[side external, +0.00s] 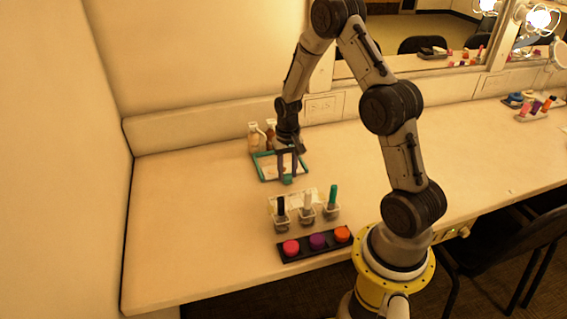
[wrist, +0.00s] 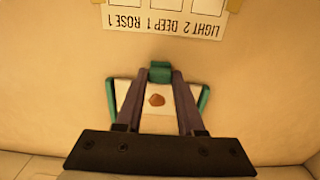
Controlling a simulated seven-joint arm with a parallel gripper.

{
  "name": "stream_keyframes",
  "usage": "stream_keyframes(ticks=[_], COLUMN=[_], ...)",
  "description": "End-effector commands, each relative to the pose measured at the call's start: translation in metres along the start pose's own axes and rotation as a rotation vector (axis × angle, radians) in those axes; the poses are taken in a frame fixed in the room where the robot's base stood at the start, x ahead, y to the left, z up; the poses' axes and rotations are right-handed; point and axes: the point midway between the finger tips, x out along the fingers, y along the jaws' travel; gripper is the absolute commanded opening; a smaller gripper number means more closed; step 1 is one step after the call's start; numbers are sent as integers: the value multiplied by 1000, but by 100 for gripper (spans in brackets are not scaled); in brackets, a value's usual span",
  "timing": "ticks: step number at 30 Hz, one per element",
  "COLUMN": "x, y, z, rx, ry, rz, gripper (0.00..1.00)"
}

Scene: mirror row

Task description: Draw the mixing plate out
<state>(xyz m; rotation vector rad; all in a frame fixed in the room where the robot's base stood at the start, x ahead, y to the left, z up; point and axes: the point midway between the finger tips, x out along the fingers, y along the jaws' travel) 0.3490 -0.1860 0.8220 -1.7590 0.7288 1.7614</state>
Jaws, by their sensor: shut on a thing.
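The mixing plate (side external: 264,176) is a flat pale plate with a teal rim, lying on the counter towards the wall. In the wrist view the plate (wrist: 133,100) carries a reddish-brown smear (wrist: 157,100) near its middle. A teal tab (wrist: 160,72) stands at the plate's edge, on the side facing the card. My gripper (side external: 287,178) reaches down over the plate. In the wrist view my gripper (wrist: 160,76) has its two fingers on either side of the tab, shut on it. The fingers and palm hide parts of the plate.
A printed card (wrist: 165,20) reads LIGHT 2 DEEP 1 ROSE 1. In the side view, three holders with black, grey and teal sticks (side external: 307,203) stand by it. A black strip (side external: 267,251) holds pink, purple and orange rounds. Bottles (side external: 254,137) stand behind the plate. The counter's left is clear.

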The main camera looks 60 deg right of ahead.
Motion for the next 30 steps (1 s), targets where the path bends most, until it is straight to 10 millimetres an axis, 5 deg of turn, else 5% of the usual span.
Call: stream_keyframes(ticks=[11, 12, 16, 30], x=[-1, -1, -1, -15], y=[0, 0, 0, 0], z=[6, 6, 6, 5], rx=[0, 0, 0, 0], ry=[3, 3, 3, 6], rz=[-1, -1, -1, -2], gripper=[0, 43, 66, 68])
